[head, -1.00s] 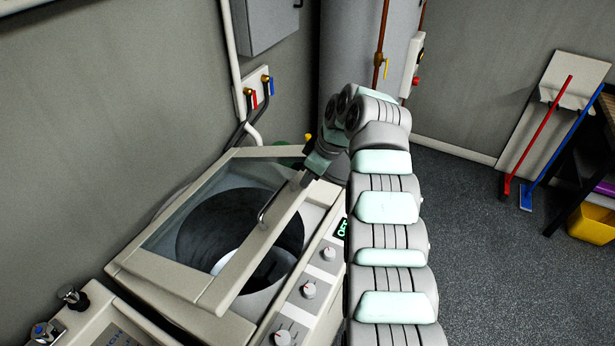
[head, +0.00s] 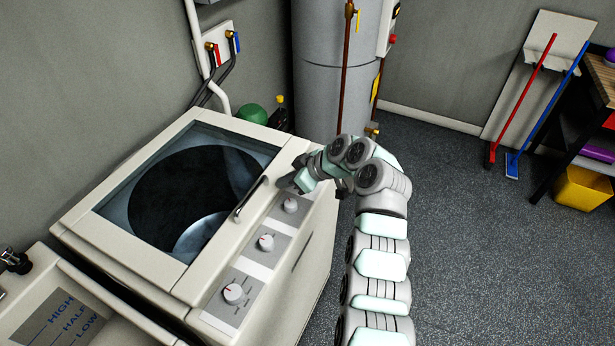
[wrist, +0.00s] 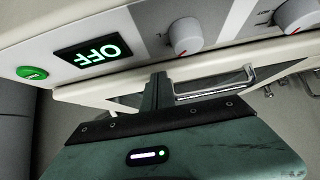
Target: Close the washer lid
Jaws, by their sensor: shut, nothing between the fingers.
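The washer (head: 315,255) stands at the left in the head view. Its lid (head: 208,262), a cream frame around a glass pane, lies down flat over the top opening. The dark drum shows through the glass. The lid's metal handle (head: 250,197) is on the edge by the control panel, and it also shows in the wrist view (wrist: 215,88). My gripper (head: 287,183) is shut and empty, low over the far end of the control panel, beside the lid's front edge. In the wrist view its fingers (wrist: 157,90) are together near the handle; contact cannot be told.
The control panel (head: 255,250) has several knobs, and the wrist view shows its OFF display (wrist: 88,54) and green button (wrist: 32,73). A second machine (head: 60,310) stands at the near left. A grey tank (head: 330,70) stands behind. The floor (head: 470,230) at right is clear.

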